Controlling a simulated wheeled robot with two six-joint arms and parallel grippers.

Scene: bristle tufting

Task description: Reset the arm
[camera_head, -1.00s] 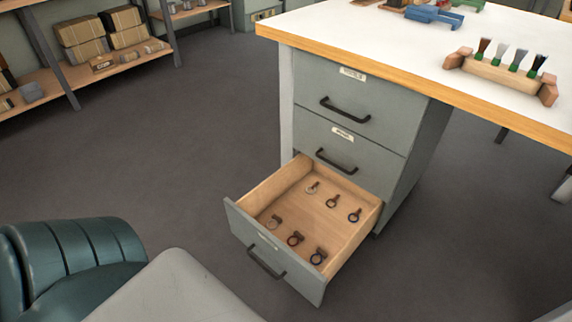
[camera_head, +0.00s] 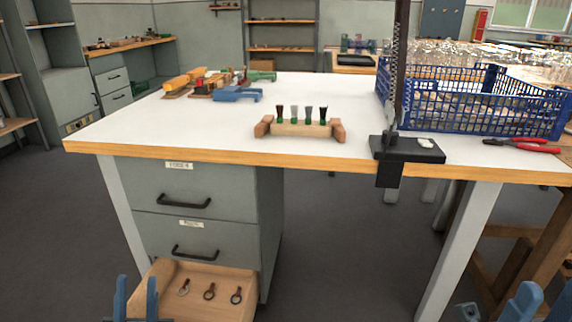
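My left gripper (camera_head: 137,284) shows at the bottom left, in front of the open drawer (camera_head: 245,310). Its two blue fingers stand upright and apart, with nothing between them. My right gripper (camera_head: 497,300) is partly in view at the bottom right edge. Its blue parts stand apart with no object seen between them, and its lower part is cut off. The open wooden drawer holds small ring-shaped tools (camera_head: 209,291); three show and the drawer's front is cut off by the frame.
The white worktable (camera_head: 330,90) carries a wooden holder (camera_head: 290,130) with several tufted brushes, a black clamp stand (camera_head: 408,148), a blue crate (camera_head: 480,118) and red-handled pliers (camera_head: 522,146). Blue (camera_head: 237,94) and green (camera_head: 262,76) tools lie behind. Grey floor is open at left.

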